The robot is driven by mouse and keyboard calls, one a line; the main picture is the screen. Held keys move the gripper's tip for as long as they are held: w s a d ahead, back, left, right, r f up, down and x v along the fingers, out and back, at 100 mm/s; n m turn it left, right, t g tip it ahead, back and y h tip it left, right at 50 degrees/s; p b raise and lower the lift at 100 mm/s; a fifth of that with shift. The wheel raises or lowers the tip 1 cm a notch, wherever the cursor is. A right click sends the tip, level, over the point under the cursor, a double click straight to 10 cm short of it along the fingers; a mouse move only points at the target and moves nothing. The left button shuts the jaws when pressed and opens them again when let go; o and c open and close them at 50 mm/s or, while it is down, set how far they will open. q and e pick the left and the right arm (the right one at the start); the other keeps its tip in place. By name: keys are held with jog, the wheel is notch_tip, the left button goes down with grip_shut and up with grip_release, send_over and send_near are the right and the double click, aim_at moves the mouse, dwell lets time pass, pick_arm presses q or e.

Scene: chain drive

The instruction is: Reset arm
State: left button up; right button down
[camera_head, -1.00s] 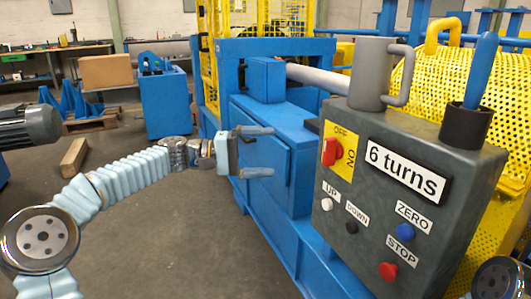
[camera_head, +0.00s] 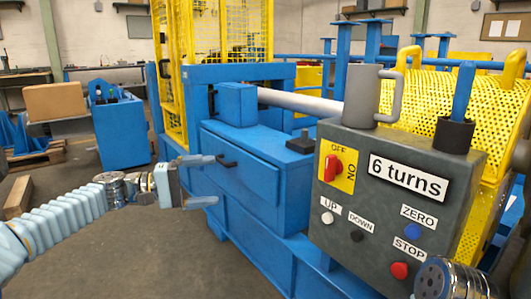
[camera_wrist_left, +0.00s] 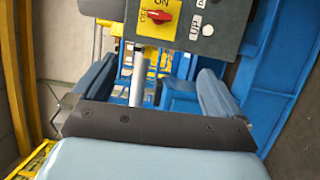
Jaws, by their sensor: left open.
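My left gripper (camera_head: 208,181) is open and empty in the head view. Its two blue-grey fingers point right, in front of the blue machine cabinet (camera_head: 240,165). In the left wrist view, the two fingers stand apart with nothing held between them. My right arm shows only as a metallic joint (camera_head: 447,279) at the lower right corner of the head view; its gripper is out of view. The grey control box (camera_head: 340,240) stands to the right of my left gripper, with a red rotary switch (camera_head: 333,167) and a "6 turns" display (camera_head: 407,178).
A grey mug (camera_head: 374,97) and a black cup (camera_head: 453,135) holding a blue-handled tool (camera_head: 463,90) stand on the control box. A yellow mesh guard (camera_head: 430,88) is behind. A cardboard box (camera_head: 55,101) is far left. Open floor (camera_head: 150,260) lies below my left arm.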

pick_arm(q)
jog(key=s+d+f+n+g+y+p, duration=0.1)
jog(key=s+d+f+y+p, duration=0.2)
jog(key=f, duration=1.2)
jog(key=d+f+n+y+p, duration=0.2)
jog(key=d+f+y, duration=0.2)
jog(key=f, duration=1)
jog(key=s+f+m+g+y+p, duration=0.1)
jog(key=s+f+g+y+p, duration=0.15)
jog(key=s+f, duration=0.8)
jog(key=s+a+f+m+y+p, duration=0.1)
jog(key=s+a+f+y, duration=0.1)
jog(key=s, duration=0.5)
jog(key=s+a+f+m+y+p, duration=0.1)
jog(key=s+a+f+m, duration=0.1)
jog(key=s+f, duration=0.3)
jog(key=s, duration=0.3)
jog(key=shift+y, duration=0.35)
jog(key=shift+s, duration=0.1)
